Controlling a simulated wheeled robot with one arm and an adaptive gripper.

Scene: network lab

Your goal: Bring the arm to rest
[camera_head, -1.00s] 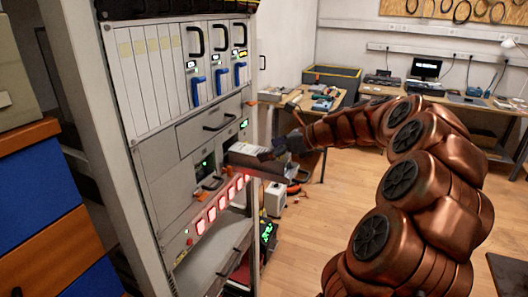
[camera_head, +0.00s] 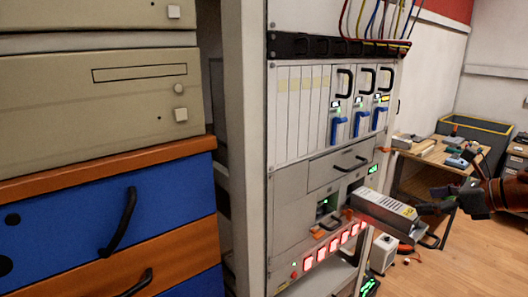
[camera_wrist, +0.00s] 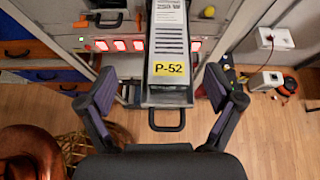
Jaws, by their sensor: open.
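My gripper (camera_head: 452,200) shows at the right of the head view, with my copper arm running off the right edge. In the wrist view my gripper (camera_wrist: 166,96) is open, its two dark pads wide apart. Between and beyond the pads is a metal module (camera_wrist: 168,58) with a yellow P-52 label and a black handle at its near end. In the head view this module (camera_head: 388,212) sticks far out of its rack slot. The pads do not appear to touch it.
The equipment rack (camera_head: 290,180) stands in the middle, with red-lit switches (camera_head: 335,245) below the module. A blue and orange drawer cabinet (camera_head: 100,225) is at the left. A workbench (camera_head: 425,158) with tools stands behind at the right. Wooden floor is clear at the lower right.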

